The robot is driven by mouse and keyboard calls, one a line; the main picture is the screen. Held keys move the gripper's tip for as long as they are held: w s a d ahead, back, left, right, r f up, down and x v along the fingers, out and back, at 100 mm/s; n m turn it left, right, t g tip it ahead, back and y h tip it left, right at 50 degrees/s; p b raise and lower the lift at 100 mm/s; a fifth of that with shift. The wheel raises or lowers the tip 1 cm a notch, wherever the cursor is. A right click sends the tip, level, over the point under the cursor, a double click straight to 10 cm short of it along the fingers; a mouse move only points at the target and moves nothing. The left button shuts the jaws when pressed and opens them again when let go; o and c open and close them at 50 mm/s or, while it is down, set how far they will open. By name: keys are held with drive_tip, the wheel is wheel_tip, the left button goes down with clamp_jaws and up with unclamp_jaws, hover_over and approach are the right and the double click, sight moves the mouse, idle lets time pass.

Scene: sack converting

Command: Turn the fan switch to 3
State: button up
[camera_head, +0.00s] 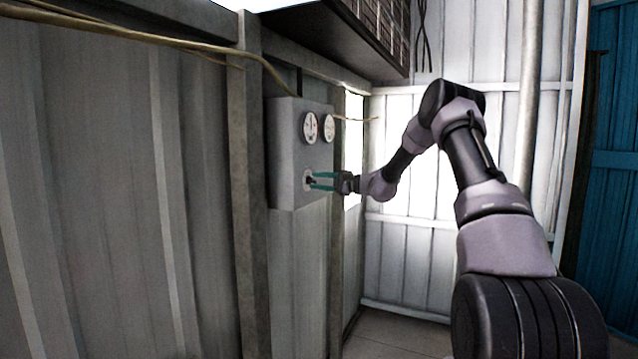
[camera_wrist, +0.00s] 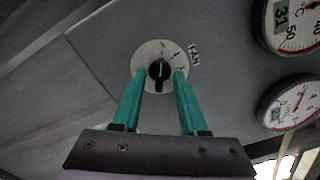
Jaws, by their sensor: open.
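The fan switch (camera_wrist: 158,72) is a black rotary knob on a round pale dial with marks and a "FAN" label (camera_wrist: 195,55). It is on the grey control box (camera_head: 285,150) on the wall; in the head view the switch (camera_head: 309,180) is small, low on the box front. My gripper (camera_wrist: 161,78) has two green fingers, open, one on each side of the knob. I cannot tell whether they touch it. In the head view my gripper (camera_head: 320,181) reaches the box from the right. The dial's numbers are too small to read.
Two round gauges, a left one (camera_head: 310,127) and a right one (camera_head: 328,127), sit above the switch. A cable (camera_head: 150,38) runs along the wall to the box. A dark overhead unit (camera_head: 365,35) hangs above. The floor (camera_head: 395,338) below is clear.

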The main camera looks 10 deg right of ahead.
clamp_jaws()
drive_tip(key=shift+m, duration=0.3)
drive_tip(key=m, duration=0.4)
drive_tip(key=shift+m, duration=0.3)
drive_tip(key=m, duration=1.1)
drive_tip(key=shift+d+f+m, duration=0.1)
drive_tip(key=shift+m, duration=0.3)
drive_tip(key=m, duration=0.7)
